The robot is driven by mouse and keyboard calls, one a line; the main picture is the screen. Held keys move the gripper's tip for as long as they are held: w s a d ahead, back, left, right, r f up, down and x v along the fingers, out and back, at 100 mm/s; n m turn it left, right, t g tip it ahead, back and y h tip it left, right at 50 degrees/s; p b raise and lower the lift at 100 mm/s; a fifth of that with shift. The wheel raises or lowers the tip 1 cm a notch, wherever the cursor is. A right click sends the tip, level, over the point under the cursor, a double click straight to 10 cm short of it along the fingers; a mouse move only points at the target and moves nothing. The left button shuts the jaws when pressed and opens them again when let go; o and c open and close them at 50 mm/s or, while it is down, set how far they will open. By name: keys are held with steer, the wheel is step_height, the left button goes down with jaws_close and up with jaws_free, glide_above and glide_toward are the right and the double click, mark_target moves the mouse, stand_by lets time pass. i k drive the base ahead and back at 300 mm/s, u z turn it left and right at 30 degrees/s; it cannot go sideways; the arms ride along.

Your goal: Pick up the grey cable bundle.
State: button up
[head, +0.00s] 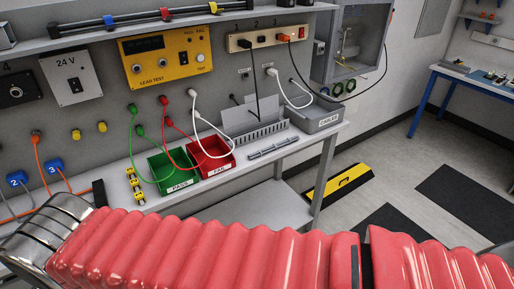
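A long grey bundle (273,148) with darker bands lies flat on the bench top, right of the red FAIL bin and in front of a slotted grey rack. It looks like the grey cable bundle, but it is small here. Nothing touches it that I can see. My arm, in a red ribbed sleeve, crosses the whole bottom of the head view, with a shiny metal part at lower left. My gripper's fingers cannot be made out in this view.
A green PASS bin (172,181) and red FAIL bin (216,165) stand left of the bundle, with green, red and white leads draped over them. A grey CABLES tray (318,121) stands at the bench's right end. A yellow-black block (338,184) is on the floor.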

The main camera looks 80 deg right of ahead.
mark_target(259, 153)
steer(key=u, duration=1.25)
steer(key=k, duration=2.15)
steer(key=z, duration=1.2)
